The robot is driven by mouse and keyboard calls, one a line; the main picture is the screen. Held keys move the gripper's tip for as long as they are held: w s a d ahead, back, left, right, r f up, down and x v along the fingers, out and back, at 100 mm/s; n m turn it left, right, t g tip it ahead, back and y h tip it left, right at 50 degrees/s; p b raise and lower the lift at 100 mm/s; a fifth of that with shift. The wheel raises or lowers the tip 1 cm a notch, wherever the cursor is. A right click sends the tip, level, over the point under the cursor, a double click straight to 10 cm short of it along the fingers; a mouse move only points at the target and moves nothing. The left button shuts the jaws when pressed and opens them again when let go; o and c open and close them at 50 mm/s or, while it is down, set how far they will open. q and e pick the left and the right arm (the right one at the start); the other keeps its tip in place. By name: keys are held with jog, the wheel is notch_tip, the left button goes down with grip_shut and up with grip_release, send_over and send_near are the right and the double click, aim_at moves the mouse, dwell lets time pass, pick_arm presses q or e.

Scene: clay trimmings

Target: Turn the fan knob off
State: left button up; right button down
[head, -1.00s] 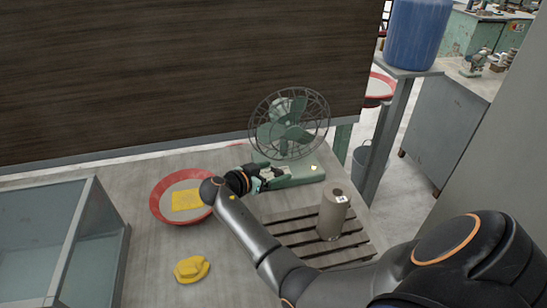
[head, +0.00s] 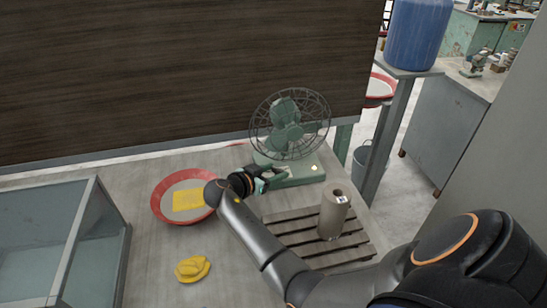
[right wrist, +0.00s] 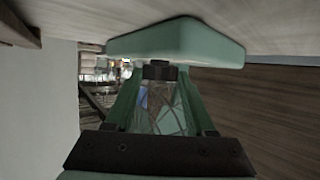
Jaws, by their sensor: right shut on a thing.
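The green desk fan (head: 287,125) with its wire cage stands at the back of the table. Its green base (head: 303,170) also shows upside down in the right wrist view (right wrist: 178,42). My right gripper (head: 274,178) is at the front left of the base. In the right wrist view the fingertips (right wrist: 160,74) are shut on a small dark knob (right wrist: 159,68) at the base's front face. The knob's pointer or markings cannot be seen, and in the head view the gripper hides the knob. My left gripper is not in view.
A red-rimmed bowl (head: 158,208) holding a yellow sponge-like block (head: 187,200) is left of my right wrist. A yellow lump (head: 192,268), a slatted rack (head: 300,226) with a grey cylinder (head: 333,212) and a glass-sided case (head: 100,235) are nearby.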

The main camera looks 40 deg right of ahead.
jog(key=shift+s+d+r+n+t+p, duration=0.15)
jog(key=shift+n+t+p, duration=0.1)
jog(key=shift+n+t, duration=0.2)
jog(key=shift+s+a+n+t+p, duration=0.1)
jog(key=shift+n+t+p, duration=0.15)
jog(key=shift+n+t, duration=0.15)
jog(key=shift+n+t+y, duration=0.3)
jog(key=shift+n+t, duration=0.15)
jog(key=shift+t, duration=0.2)
jog(key=shift+c, duration=1.2)
grip_release()
